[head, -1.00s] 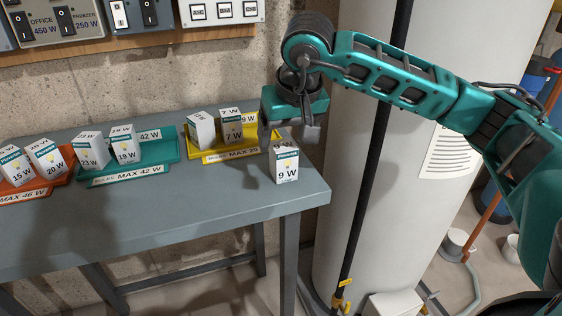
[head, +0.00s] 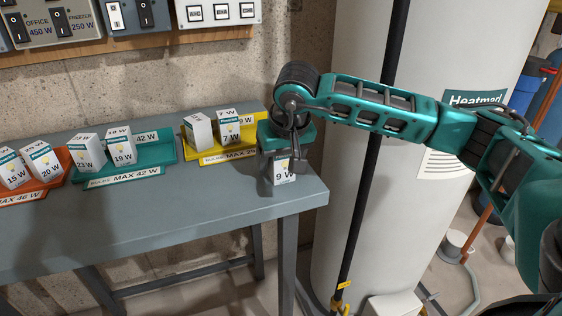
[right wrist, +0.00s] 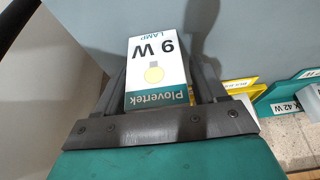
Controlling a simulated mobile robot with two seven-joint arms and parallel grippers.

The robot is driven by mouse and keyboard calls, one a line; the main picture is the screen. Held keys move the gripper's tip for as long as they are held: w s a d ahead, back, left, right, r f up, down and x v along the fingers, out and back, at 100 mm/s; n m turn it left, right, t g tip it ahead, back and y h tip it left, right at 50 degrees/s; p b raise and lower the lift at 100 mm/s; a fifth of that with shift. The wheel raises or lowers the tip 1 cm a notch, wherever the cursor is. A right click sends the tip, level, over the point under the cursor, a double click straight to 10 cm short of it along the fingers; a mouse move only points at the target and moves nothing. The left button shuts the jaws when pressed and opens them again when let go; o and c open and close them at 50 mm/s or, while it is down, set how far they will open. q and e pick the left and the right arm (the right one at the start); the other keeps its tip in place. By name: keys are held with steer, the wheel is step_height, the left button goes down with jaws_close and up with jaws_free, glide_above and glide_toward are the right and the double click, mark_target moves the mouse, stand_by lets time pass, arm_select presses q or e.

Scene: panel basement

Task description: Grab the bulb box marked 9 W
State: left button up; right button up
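The white and teal bulb box marked 9 W (head: 285,179) stands upright near the right end of the grey table. My right gripper (head: 281,172) is over it from above, with its fingers down on both sides of the box and covering its upper part. In the right wrist view the box's 9 W face (right wrist: 154,68) shows between the two dark fingers (right wrist: 158,85). The fingers look open, with narrow gaps beside the box. My left gripper is not in view.
A yellow tray (head: 228,154) with two boxes stands just left of my right gripper. A teal tray (head: 125,175) and an orange tray (head: 25,193) with more boxes stand farther left. A white tank (head: 400,215) and a black pipe (head: 366,190) are right of the table (head: 180,222).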

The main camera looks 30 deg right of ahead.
steer(key=c, duration=0.8)
steer(key=shift+r, duration=0.15)
steer(key=shift+c, duration=0.2)
